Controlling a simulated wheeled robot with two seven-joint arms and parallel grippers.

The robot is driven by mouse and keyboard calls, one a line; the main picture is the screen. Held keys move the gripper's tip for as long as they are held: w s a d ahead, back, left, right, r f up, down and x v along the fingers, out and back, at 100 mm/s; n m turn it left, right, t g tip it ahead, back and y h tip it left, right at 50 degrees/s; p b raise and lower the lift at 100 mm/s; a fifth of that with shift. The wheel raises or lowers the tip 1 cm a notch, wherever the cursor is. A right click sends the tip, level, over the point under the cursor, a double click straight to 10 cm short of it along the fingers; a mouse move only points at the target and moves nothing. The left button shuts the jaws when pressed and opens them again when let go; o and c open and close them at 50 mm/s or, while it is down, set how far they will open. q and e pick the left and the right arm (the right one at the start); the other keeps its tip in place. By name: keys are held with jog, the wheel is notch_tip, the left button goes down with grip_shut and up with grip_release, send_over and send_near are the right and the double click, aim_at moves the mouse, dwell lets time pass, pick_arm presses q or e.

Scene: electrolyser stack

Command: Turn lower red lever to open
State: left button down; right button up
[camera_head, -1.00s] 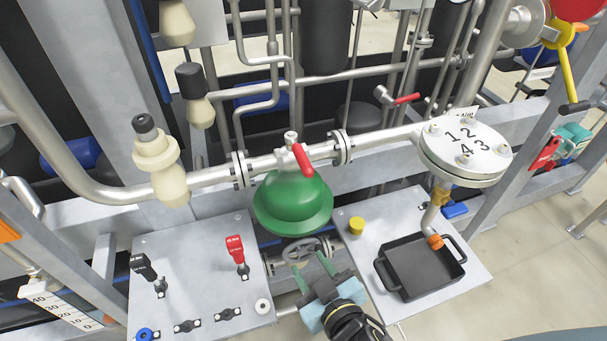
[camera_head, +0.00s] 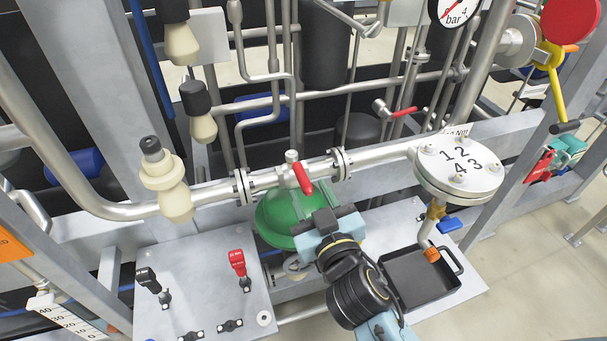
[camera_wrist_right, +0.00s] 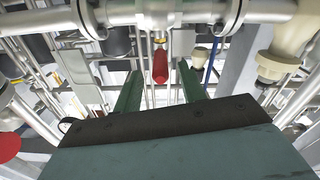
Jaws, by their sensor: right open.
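The lower red lever (camera_head: 302,178) hangs down from the valve on the horizontal pipe, above the green dome (camera_head: 270,217). In the right wrist view the lever (camera_wrist_right: 160,66) hangs from its silver valve body, between the lines of the two green fingers. My right gripper (camera_head: 322,222) is below and slightly right of the lever in the head view, in front of the dome. Its fingers (camera_wrist_right: 160,84) are open and empty, and seem short of the lever. A second red lever (camera_head: 404,112) sits higher on a pipe behind. My left gripper is not in view.
A panel (camera_head: 205,265) with a black and a red switch stands at the lower left. A black tray (camera_head: 412,275) stands at the right, below a numbered flange (camera_head: 458,170). Cream fittings (camera_head: 167,180) stand left of the valve, and pipes crowd behind it.

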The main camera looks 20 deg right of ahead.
aim_at(304, 181)
jog(key=shift+w+a+p, duration=0.1)
jog(key=shift+w+p, duration=0.2)
jog(key=shift+w, duration=2.05)
grip_shut()
